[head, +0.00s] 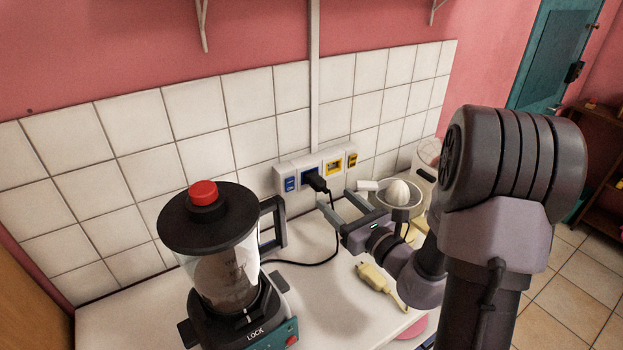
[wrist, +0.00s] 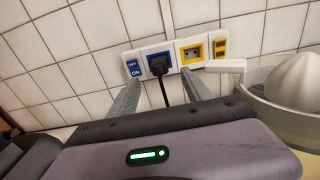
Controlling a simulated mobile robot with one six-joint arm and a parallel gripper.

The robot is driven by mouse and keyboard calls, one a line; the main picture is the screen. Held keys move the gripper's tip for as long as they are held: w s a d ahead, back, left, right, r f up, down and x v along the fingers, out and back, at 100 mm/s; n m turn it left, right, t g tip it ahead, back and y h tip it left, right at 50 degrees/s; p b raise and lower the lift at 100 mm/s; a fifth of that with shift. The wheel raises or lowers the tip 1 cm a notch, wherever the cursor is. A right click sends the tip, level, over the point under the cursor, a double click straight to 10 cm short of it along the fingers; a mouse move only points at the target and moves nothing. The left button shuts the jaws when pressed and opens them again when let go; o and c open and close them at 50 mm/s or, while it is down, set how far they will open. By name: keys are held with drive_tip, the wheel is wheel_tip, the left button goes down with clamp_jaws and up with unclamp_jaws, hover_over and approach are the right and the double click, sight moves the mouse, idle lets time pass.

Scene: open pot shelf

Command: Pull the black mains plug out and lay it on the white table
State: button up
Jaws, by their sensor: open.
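The black mains plug (head: 317,183) sits in the blue-framed socket of the wall panel, and its black cord hangs down to the table. It also shows in the wrist view (wrist: 158,64), between the two fingers and beyond them. My gripper (head: 334,203) is open and empty, a short way out from the panel, with the fingers pointing at the wall. In the wrist view my gripper (wrist: 158,92) has one finger on each side of the plug and cord. The white table (head: 325,300) lies below, with bare surface in front of the panel.
A blender (head: 228,260) with a red knob stands on the table to the left. A citrus juicer (head: 398,195) stands to the right. A pale yellow plug (head: 372,277) lies on the table below my gripper. The socket panel (wrist: 178,57) also holds a yellow socket and switches.

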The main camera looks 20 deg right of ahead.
sight(327, 193)
drive_tip(key=shift+w+a+p, duration=0.3)
drive_tip(key=shift+w+p, duration=0.15)
drive_tip(key=shift+w, duration=1.05)
drive_tip(key=shift+w+a+p, duration=0.3)
drive_tip(key=shift+w+p, duration=0.15)
drive_tip(key=shift+w, duration=1)
drive_tip(key=shift+w+a+p, duration=0.3)
drive_tip(key=shift+w+p, duration=0.15)
drive_tip(key=shift+w, duration=1.05)
clamp_jaws()
drive_tip(key=shift+s, duration=0.1)
drive_tip(key=shift+s+d+b, duration=0.2)
drive_tip(key=shift+s+b, duration=0.1)
drive_tip(key=shift+s, duration=0.65)
drive_tip(key=shift+s+d+b, duration=0.15)
drive_tip(key=shift+s+b, duration=0.2)
drive_tip(key=shift+s, duration=0.65)
drive_tip(key=shift+s+d+b, duration=0.2)
drive_tip(key=shift+s+b, duration=0.1)
drive_tip(key=shift+s, duration=0.65)
